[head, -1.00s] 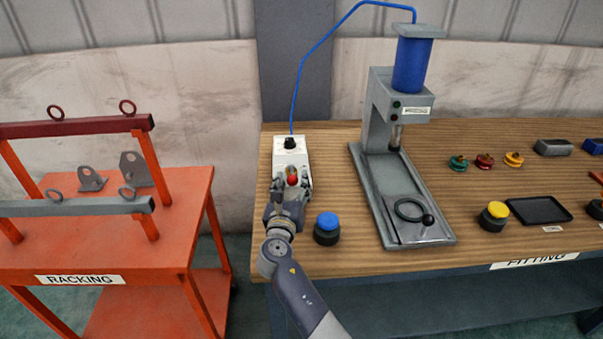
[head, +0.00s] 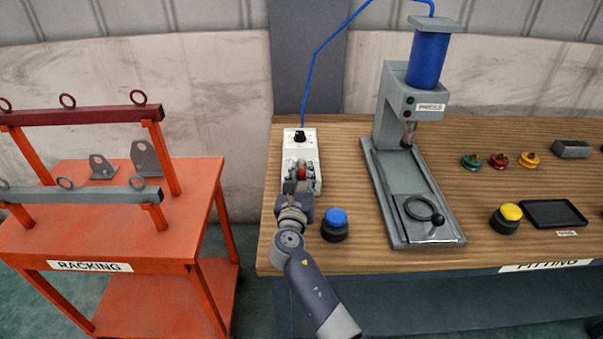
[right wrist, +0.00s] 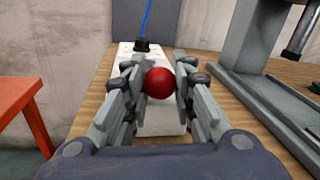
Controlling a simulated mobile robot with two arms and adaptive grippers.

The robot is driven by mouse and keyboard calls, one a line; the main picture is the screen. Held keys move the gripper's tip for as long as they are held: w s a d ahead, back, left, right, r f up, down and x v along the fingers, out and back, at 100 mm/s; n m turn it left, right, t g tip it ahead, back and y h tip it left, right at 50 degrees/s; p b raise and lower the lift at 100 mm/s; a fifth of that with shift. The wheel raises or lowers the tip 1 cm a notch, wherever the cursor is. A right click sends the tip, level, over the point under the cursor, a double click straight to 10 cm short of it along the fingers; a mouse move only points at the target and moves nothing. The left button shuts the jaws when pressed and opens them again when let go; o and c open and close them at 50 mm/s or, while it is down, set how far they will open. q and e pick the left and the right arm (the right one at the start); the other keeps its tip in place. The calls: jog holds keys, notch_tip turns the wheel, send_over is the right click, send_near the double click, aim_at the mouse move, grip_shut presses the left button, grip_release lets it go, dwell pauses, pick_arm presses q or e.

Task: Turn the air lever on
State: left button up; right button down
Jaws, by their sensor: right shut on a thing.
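The air lever has a red ball knob (right wrist: 160,83), which also shows small in the head view (head: 300,174). In the right wrist view my right gripper (right wrist: 161,80) is shut on the knob. The lever's stem is hidden behind the knob and fingers. My left gripper is not in view.
A blue button (head: 335,220) stands right of my right gripper. A grey press (head: 440,215) with a blue cylinder stands further right on the wooden bench (head: 355,150). A blue hose (head: 308,80) rises behind the box. An orange racking table (head: 110,225) is left, across a gap.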

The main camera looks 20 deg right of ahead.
jog(key=shift+d+r+y+p, duration=0.25)
jog(key=shift+r+y+p, duration=0.05)
jog(key=shift+p, duration=0.15)
jog(key=shift+d+f+n+t+y+p, duration=0.2)
jog(key=shift+n+t+y+p, duration=0.1)
jog(key=shift+n+y+p, duration=0.15)
jog(key=shift+f, duration=0.1)
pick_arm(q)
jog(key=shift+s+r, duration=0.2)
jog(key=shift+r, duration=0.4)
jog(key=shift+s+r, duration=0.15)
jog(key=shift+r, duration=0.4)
pick_arm(e)
jog(key=c, duration=1.3)
grip_release()
jog(key=shift+a, duration=0.1)
jog(key=v, duration=1.2)
